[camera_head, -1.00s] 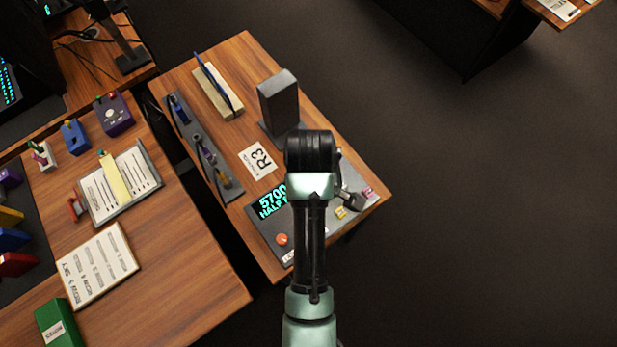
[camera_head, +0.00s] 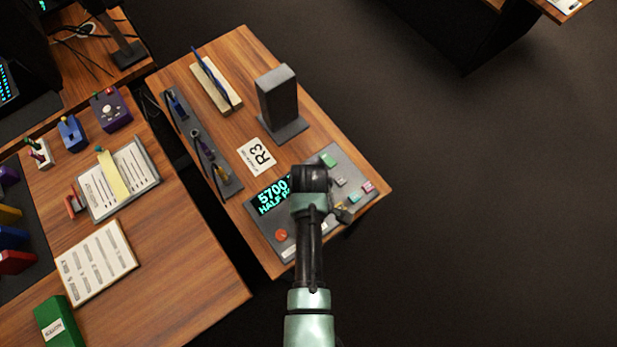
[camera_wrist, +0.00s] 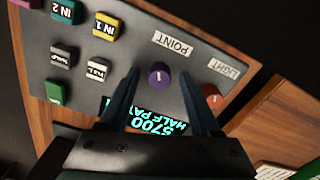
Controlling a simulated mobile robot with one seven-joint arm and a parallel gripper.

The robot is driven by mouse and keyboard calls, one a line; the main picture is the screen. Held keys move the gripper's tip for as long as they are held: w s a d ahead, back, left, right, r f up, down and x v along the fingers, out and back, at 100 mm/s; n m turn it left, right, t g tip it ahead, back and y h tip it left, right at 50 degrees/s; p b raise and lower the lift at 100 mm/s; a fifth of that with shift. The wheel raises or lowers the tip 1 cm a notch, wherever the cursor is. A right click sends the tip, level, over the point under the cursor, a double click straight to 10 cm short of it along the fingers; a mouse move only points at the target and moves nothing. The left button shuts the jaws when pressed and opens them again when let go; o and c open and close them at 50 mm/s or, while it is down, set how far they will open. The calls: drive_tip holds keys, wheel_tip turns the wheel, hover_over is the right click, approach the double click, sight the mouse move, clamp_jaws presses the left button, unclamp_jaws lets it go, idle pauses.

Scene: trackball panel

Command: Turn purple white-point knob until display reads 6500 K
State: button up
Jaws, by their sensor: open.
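The purple knob (camera_wrist: 160,76) with a white pointer mark sits on the grey panel (camera_head: 290,250), beside a label reading POINT. In the wrist view it appears between the two fingertips of my gripper (camera_wrist: 160,68), with gaps on both sides. My gripper is open and holds nothing; I cannot tell its height above the knob. In the head view my arm hides the knob. The display (camera_head: 272,197) shows 5700 and a second line starting HALF PA, partly covered by my arm; it also shows in the wrist view (camera_wrist: 165,128), partly behind my gripper.
An orange-red knob (camera_wrist: 212,97) stands close to my right finger, beside the LIGHT label. Yellow, teal, grey, white and magenta buttons lie left of my gripper in the wrist view. A dark upright block (camera_head: 277,95) and an R3 card (camera_head: 257,155) are behind the panel.

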clamp_jaws()
idle(0.3)
drive_tip(key=shift+m, duration=0.3)
drive_tip(key=m+p, duration=0.2)
drive_tip(key=m, duration=0.3)
drive_tip(key=shift+r, duration=0.1)
drive_tip(key=m+p, duration=0.1)
drive_tip(key=m, duration=0.5)
drive_tip(key=shift+p, duration=0.4)
drive_tip(key=m+p, duration=0.1)
drive_tip(key=m, duration=0.5)
drive_tip(key=shift+m, duration=0.4)
drive_tip(key=m, duration=0.5)
drive_tip(key=shift+p, duration=0.3)
drive_tip(key=shift+m, duration=0.3)
